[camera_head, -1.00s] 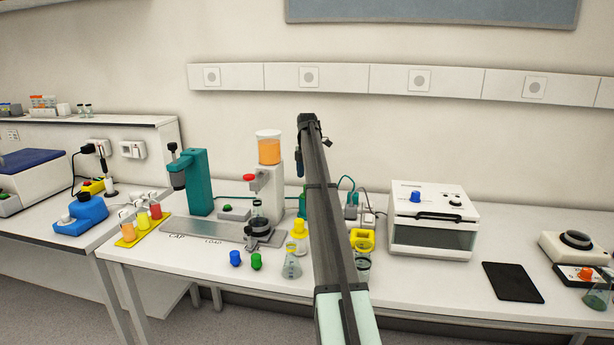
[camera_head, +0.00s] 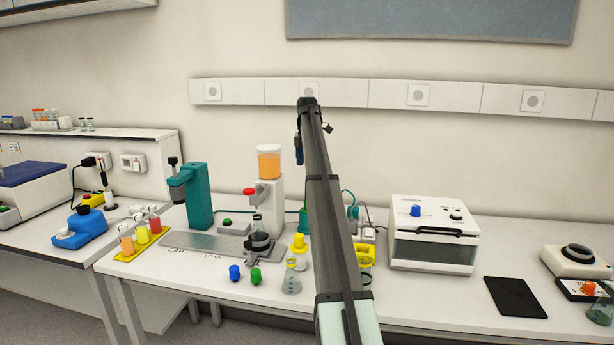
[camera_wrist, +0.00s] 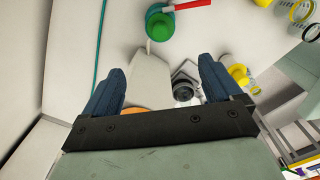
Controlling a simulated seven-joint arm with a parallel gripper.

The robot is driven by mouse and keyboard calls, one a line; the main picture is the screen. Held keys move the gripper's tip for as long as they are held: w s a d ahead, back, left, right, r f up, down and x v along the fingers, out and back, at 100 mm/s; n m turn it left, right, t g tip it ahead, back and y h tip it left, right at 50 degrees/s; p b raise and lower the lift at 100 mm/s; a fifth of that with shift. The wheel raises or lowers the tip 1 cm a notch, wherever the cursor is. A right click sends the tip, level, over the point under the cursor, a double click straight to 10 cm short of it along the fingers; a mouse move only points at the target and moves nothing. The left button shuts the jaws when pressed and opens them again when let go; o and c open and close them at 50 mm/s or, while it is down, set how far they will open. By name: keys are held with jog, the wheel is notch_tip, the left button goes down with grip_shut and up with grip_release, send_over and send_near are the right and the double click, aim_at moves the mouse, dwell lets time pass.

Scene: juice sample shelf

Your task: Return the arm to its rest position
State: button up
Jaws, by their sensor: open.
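In the wrist view, my gripper (camera_wrist: 160,85) shows two blue fingers spread wide apart with nothing held between them. Below it in that view are the white dispenser and its black round holder (camera_wrist: 183,90), apart from the fingers. In the head view, my arm rises from the bottom centre over the bench, and its far end is above bench height in front of the wall. The fingers are mostly hidden behind the arm in the head view.
The bench (camera_head: 420,315) holds a dispenser with orange juice (camera_head: 269,163), a teal press (camera_head: 197,195), a white oven-like box (camera_head: 433,235), a flask (camera_head: 291,278), blue (camera_head: 234,272) and green caps (camera_head: 255,275), and a black pad (camera_head: 515,297).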

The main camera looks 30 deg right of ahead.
jog(key=shift+r, duration=1.55)
